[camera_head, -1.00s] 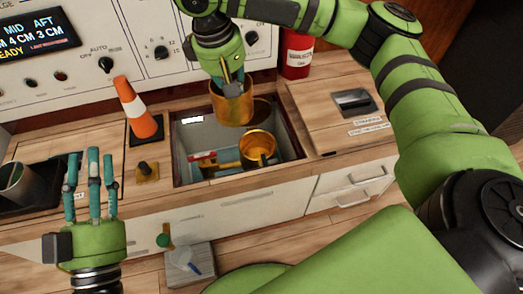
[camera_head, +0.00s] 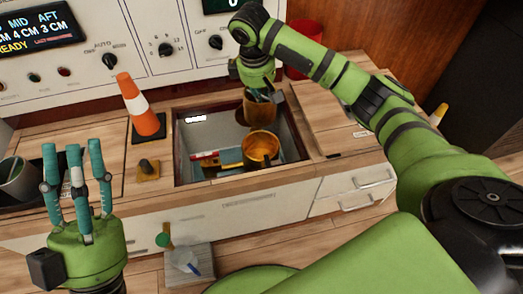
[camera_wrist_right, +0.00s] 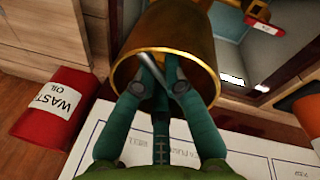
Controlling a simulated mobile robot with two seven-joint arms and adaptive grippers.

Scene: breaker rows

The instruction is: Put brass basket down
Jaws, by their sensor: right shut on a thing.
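A brass basket (camera_head: 259,109) hangs from my right gripper (camera_head: 262,93) over the back right corner of the open recess (camera_head: 215,115). In the right wrist view the brass basket (camera_wrist_right: 175,30) fills the upper middle, and the right gripper's fingers (camera_wrist_right: 160,75) reach in at its rim, shut on it. Whether its base touches anything cannot be told. A second brass vessel (camera_head: 260,148) sits inside the recess, in front of the held one. My left gripper (camera_head: 77,158) is open and empty at the left, its fingers pointing up.
An orange and white cone (camera_head: 138,105) and a small dark knob on a brass plate (camera_head: 148,170) stand left of the recess. A red waste oil can (camera_wrist_right: 55,105) stands near the held basket. A red and white item (camera_head: 205,158) lies in the recess. The control panel rises behind.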

